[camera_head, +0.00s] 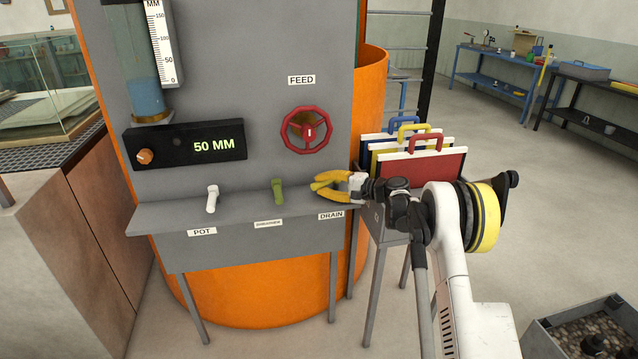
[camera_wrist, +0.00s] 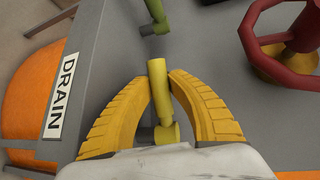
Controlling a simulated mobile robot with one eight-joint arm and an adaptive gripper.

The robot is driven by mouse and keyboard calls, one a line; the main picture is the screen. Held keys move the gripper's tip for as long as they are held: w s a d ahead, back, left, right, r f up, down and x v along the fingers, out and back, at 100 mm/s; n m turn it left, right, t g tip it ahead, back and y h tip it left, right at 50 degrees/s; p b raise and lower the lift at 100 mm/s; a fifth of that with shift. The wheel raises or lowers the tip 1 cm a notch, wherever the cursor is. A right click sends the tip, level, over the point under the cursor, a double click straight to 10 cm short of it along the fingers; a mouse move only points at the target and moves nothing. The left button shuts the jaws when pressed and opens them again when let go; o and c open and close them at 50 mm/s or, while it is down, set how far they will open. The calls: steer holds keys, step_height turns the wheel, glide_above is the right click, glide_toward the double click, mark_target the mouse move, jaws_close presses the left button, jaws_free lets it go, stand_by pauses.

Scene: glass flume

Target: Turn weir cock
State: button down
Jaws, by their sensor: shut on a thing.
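My gripper (camera_head: 316,185) is at the right end of the grey panel's ledge, above the DRAIN label (camera_head: 331,215). Its yellow fingers are closed around the yellow cock handle (camera_wrist: 157,78), which stands between the fingertips in the wrist view. In the head view the fingers mostly hide this handle. A green cock (camera_head: 278,191) stands to its left, free of the gripper, above a small label (camera_head: 268,224) that I cannot read surely. A white cock (camera_head: 212,198) stands farther left above the POT label (camera_head: 202,231). No label reads WEIR.
The red FEED handwheel (camera_head: 306,130) is on the panel just above my gripper. A display (camera_head: 190,146) reads 50 MM. A rack of coloured, handled boards (camera_head: 421,165) stands close to the right, behind my arm. The floor at right is mostly open.

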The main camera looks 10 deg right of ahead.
stand_by(0.3)
steer(key=c, duration=1.5)
jaws_free()
steer(key=shift+c, duration=0.2)
